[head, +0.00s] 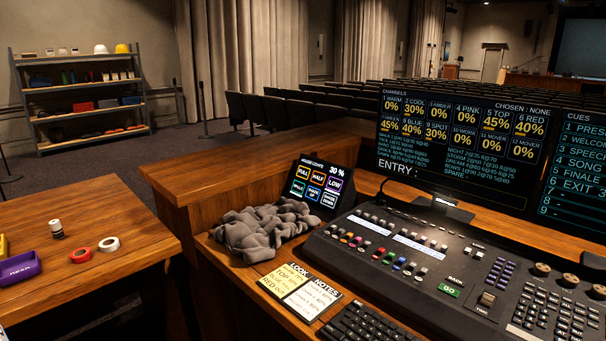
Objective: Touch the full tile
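The full tile (303,173) is a yellow-outlined rectangle marked FULL, at the upper left of a small black touch panel (291,198). The panel is headed HOUSE LIGHTS and reads 30 %. It stands tilted back on the wooden desk, left of the large channel monitor. The half tile (319,178) and the low tile (335,184) are to the right of the full tile, with a lower row of tiles beneath. The full tile is unobstructed.
A crumpled grey cloth (262,232) lies in front of the panel, close to its lower edge. The mixing console (440,262) is to the right, with a keyboard (366,324) and note cards (300,290) in front. A raised wooden ledge (235,160) runs behind.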

